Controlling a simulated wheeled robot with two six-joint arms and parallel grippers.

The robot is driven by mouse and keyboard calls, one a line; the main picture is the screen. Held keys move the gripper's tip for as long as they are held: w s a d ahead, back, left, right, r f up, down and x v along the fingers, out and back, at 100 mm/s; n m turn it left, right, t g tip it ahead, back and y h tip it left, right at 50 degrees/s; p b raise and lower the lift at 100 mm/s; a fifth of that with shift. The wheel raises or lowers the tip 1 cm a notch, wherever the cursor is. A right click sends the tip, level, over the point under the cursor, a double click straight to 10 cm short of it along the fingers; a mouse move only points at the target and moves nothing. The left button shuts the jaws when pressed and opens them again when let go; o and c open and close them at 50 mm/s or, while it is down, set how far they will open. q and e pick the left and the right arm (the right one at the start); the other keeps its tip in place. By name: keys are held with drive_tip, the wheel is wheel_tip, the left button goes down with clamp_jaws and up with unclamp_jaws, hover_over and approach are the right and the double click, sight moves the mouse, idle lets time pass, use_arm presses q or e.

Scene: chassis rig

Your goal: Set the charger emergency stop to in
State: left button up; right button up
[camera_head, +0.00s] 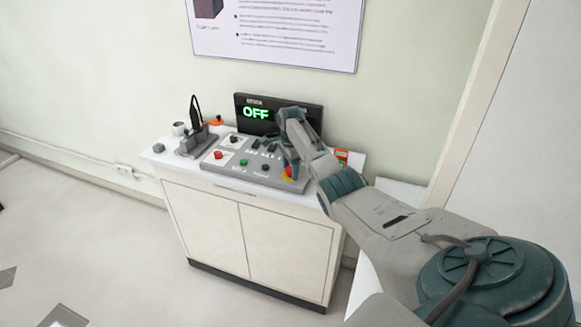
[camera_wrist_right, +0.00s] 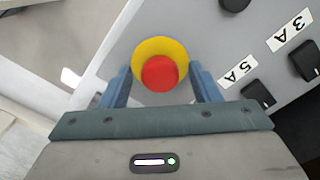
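The emergency stop is a red button with a yellow collar (camera_wrist_right: 160,73), centred in the right wrist view. In the head view it shows partly (camera_head: 286,174) at the right end of the grey control panel (camera_head: 208,165), below my right gripper (camera_head: 291,161). The right gripper (camera_wrist_right: 160,70) is open, with one finger on each side of the button in the wrist picture; I cannot tell whether the fingers touch it. The button's height, in or out, cannot be told. A display (camera_head: 257,113) behind the panel reads OFF. My left gripper is not in view.
The panel stands on a white cabinet (camera_head: 257,237) against the wall. It also carries a second red button (camera_head: 219,155), a green button (camera_head: 243,162) and black knobs. Black knobs labelled 5A (camera_wrist_right: 258,94) and 3A (camera_wrist_right: 305,62) lie right of the gripper.

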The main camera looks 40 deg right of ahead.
sight(290, 168)
drive_tip(key=shift+r, duration=0.15)
wheel_tip(290, 168, up, 11)
drive_tip(key=b, duration=0.2)
drive_tip(key=shift+f, duration=0.2)
drive_tip(key=shift+a+f, duration=0.1)
idle(0.4)
